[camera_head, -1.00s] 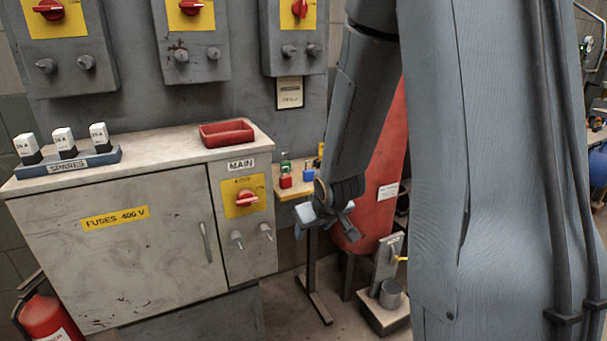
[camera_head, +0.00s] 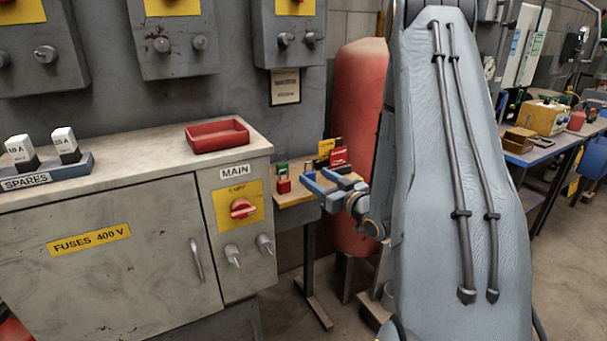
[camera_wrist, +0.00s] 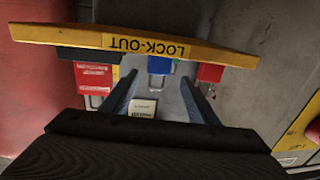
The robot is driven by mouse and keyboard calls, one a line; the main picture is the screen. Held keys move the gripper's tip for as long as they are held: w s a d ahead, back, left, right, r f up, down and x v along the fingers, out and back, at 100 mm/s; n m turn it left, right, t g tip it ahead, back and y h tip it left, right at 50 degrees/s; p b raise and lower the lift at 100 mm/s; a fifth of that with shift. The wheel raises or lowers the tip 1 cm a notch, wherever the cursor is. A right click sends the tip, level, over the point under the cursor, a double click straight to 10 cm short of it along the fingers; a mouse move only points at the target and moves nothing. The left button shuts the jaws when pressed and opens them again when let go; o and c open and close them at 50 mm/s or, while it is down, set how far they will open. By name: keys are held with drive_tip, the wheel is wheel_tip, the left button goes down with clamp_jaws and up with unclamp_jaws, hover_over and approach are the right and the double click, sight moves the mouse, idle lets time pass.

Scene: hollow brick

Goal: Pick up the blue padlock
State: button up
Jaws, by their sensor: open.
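The blue padlock (camera_wrist: 160,65) is in the wrist view, below the yellow edge of the lock-out shelf (camera_wrist: 225,53) in that upside-down picture. It lies in line with the gap between my fingers, just beyond their tips. In the head view only a small part of the blue padlock (camera_head: 309,167) shows behind my fingers. My gripper (camera_head: 315,180) is open and empty at the shelf's front; its two fingers also show in the wrist view (camera_wrist: 159,82). I cannot tell the exact gap to the padlock.
A green padlock (camera_head: 282,168) stands behind a red one in the head view. The fuse cabinet (camera_head: 110,265), with a red tray (camera_head: 217,135) on top, is left. A red cylinder (camera_head: 358,100) stands behind.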

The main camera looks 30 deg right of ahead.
sight(311, 173)
drive_tip(key=shift+w+a+p, duration=0.15)
drive_tip(key=shift+w+p, duration=0.15)
drive_tip(key=shift+w, duration=1.5)
drive_tip(key=w, duration=0.1)
drive_tip(key=w+p, duration=0.1)
drive_tip(key=w, duration=0.3)
drive_tip(key=shift+a, duration=0.35)
drive_tip(key=c, duration=1.1)
